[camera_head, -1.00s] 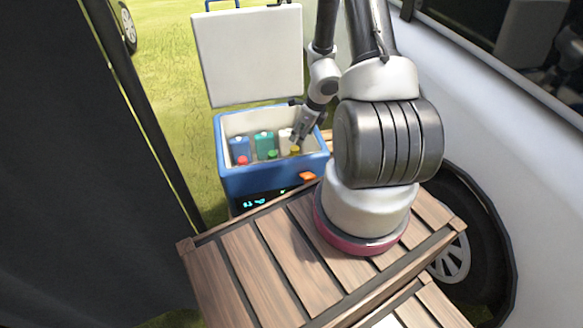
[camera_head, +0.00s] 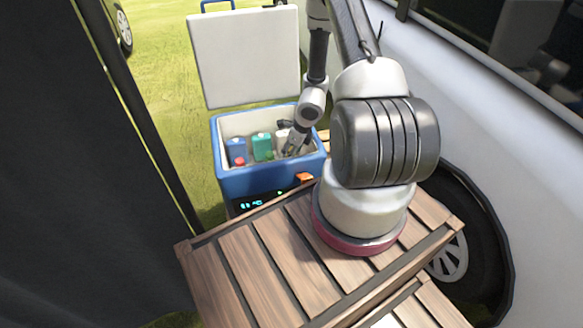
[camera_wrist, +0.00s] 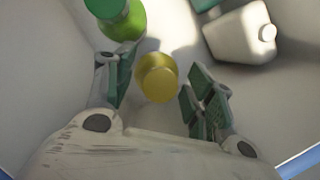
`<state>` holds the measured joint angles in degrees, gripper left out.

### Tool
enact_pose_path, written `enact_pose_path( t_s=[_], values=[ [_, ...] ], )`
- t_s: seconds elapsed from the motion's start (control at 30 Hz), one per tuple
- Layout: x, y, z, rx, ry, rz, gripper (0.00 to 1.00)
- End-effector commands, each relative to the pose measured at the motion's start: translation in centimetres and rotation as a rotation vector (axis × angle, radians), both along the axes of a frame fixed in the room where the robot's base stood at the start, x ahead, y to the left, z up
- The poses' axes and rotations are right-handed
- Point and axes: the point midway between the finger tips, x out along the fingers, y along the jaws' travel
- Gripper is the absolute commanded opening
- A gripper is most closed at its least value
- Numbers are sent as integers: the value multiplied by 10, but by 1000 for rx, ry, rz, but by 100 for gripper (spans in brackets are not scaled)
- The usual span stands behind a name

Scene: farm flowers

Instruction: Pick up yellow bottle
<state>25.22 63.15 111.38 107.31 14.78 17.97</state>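The yellow bottle (camera_wrist: 157,77) shows in the wrist view as a round yellow cap and shoulder seen from above. It stands in the open blue cooler (camera_head: 262,183). My gripper (camera_wrist: 155,88) is open, with one finger on each side of the yellow bottle and a visible gap to it on both sides. In the head view my gripper (camera_head: 292,148) reaches down into the right part of the cooler and hides the yellow bottle.
A green bottle (camera_wrist: 122,20) stands close to my left finger in the wrist view. A white jug (camera_wrist: 238,35) is at the upper right. Blue (camera_head: 237,150) and teal (camera_head: 262,146) containers and a red-capped bottle (camera_head: 239,162) share the cooler. Its raised lid (camera_head: 245,58) stands behind.

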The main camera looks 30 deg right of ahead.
Motion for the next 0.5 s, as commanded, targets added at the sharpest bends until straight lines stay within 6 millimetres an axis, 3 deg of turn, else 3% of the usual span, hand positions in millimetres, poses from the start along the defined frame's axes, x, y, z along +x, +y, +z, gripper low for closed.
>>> enact_pose_path(
  t_s=[0.03,0.27,0.5],
  values=[
    [0,0,0,0,0,0,44],
    [0,0,0,0,0,0,2],
    [0,0,1,0,0,0,0]
  ],
)
